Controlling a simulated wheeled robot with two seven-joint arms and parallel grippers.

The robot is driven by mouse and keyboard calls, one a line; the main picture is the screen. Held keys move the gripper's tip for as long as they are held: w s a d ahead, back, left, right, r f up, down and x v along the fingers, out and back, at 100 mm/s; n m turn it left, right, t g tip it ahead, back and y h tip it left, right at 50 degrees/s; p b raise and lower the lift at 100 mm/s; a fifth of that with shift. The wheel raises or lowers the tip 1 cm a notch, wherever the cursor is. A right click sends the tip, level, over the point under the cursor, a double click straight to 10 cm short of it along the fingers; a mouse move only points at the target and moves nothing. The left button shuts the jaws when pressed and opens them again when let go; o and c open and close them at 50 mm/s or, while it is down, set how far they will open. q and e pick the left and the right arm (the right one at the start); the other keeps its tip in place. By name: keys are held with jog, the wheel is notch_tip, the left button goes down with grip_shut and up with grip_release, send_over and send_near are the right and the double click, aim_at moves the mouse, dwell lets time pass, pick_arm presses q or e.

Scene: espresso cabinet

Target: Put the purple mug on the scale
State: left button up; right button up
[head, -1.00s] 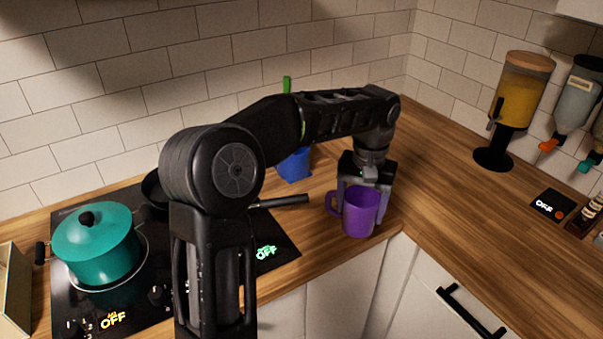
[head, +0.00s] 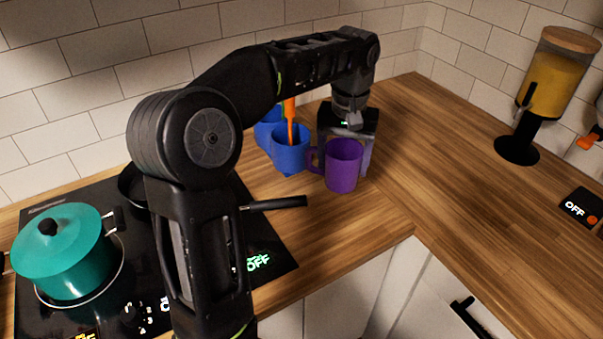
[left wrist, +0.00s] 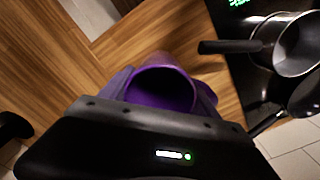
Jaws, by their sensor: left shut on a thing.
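The purple mug (head: 342,166) is upright, with its handle toward the left in the head view. My left gripper (head: 347,145) is shut on the mug from above and behind. In the left wrist view the mug's open mouth (left wrist: 163,90) shows between the fingers. Whether its base touches the counter is hard to tell.
Blue containers (head: 290,152), one holding an orange utensil, stand just left of the mug. A teal pot (head: 62,255) and a dark pan with a long handle (head: 275,203) are on the black cooktop. A yellow dispenser (head: 548,85) stands at the back right. The counter between is clear.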

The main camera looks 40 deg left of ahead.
pick_arm(q)
jog(key=shift+f+b, duration=0.4)
jog(key=shift+f, duration=0.25)
jog(key=shift+w+f, duration=0.1)
jog(key=shift+f, duration=0.05)
jog(key=shift+w+a, duration=0.15)
jog(key=shift+a, duration=0.05)
jog(key=shift+d, duration=0.1)
notch_tip(320, 180, down, 6)
jog(key=shift+f, duration=0.15)
